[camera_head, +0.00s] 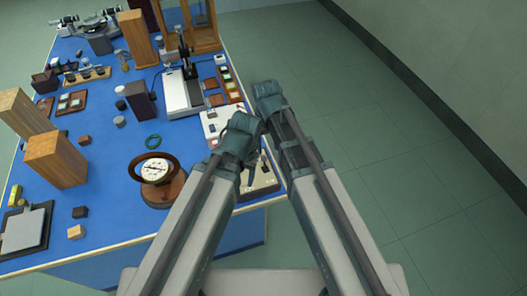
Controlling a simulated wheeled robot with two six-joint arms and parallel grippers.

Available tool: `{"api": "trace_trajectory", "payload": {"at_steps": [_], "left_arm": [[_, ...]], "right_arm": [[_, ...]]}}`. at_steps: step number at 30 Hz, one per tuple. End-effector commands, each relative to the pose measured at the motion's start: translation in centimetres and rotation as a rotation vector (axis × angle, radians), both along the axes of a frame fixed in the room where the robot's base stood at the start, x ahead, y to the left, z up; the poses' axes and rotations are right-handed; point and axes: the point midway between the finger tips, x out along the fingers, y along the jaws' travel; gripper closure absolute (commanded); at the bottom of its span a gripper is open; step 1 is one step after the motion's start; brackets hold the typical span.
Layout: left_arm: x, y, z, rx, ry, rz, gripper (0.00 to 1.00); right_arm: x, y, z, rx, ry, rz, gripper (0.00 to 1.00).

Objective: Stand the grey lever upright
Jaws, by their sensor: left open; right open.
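The grey lever cannot be made out for certain. A pale panel (266,180) lies at the bench's right front edge, and my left arm covers much of it. My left gripper (251,162) is over this panel, open, its jaws small and dark in the picture. My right gripper (269,96) is higher in the picture and farther right, beyond the bench edge. It is open; its fingers are mostly hidden. I cannot tell whether either gripper touches anything.
A round dial on a wooden base (158,180) stands left of my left arm. A white instrument (182,93) stands behind, with a white board (213,122) nearer. Wooden blocks (57,160) crowd the left of the blue bench (112,225). Open floor lies right.

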Motion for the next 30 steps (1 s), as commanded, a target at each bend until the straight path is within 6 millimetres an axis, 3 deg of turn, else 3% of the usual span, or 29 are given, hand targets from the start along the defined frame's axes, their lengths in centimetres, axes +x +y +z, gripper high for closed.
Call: {"api": "trace_trajectory", "payload": {"at_steps": [1,5,17,30], "left_arm": [[0.0,0.0,1.1,0.0,0.0,0.0,0.43],[0.0,0.0,1.8,0.0,0.0,0.001,0.43],[0.0,0.0,0.3,0.0,0.0,0.0,0.43],[0.0,0.0,-5.5,0.0,0.0,-0.001,0.43]], "right_arm": [[2.4,0.7,1.1,0.01,-0.002,-0.002,0.43],[5.1,1.4,1.8,0.028,-0.007,-0.006,0.43],[4.9,1.4,0.3,0.032,-0.008,-0.005,0.43],[4.9,1.4,-5.5,0.032,-0.008,-0.005,0.43]]}}
